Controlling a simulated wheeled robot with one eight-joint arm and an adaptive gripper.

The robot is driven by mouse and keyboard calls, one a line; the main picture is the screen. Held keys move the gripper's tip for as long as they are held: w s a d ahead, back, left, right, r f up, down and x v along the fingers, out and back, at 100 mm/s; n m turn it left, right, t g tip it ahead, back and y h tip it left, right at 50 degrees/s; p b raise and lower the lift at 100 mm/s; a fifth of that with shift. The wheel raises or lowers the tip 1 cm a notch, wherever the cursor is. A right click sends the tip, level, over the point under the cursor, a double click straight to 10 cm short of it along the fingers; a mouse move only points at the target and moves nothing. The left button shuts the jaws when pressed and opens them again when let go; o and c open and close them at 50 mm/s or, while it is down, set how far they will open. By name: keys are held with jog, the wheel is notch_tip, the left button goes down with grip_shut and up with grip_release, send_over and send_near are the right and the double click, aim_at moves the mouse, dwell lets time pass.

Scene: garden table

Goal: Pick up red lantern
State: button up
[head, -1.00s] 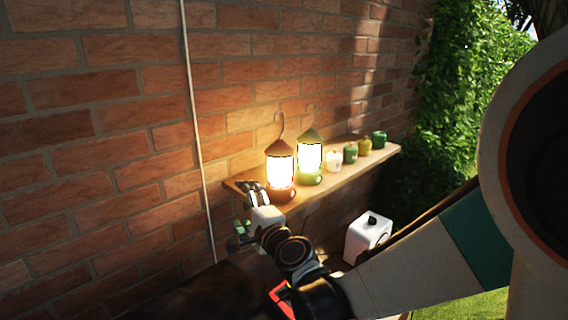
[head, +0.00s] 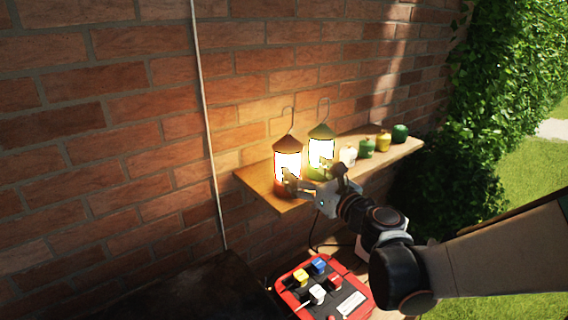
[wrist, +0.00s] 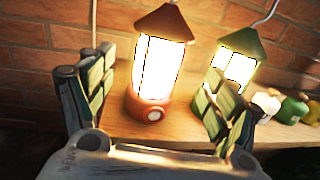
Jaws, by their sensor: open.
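The red lantern (head: 288,146) stands upright and lit on the wooden shelf (head: 262,184), at the left of the row. In the wrist view the red lantern (wrist: 152,112) sits between the fingers of my gripper (wrist: 158,100), a little beyond their tips. My gripper (head: 305,182) is open and empty, in front of the lantern's base in the head view, hiding part of it. A green lantern (head: 321,133) stands lit just to the right; in the wrist view the green lantern (wrist: 244,45) is partly behind my right finger.
A red box with coloured blocks (head: 296,280) lies below the shelf. The brick wall (head: 100,120) is close behind. The shelf's left end is bare.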

aim_at(295, 164)
jog(key=x, duration=0.8)
jog(key=shift+a+f, duration=0.1)
jog(key=shift+c, duration=0.5)
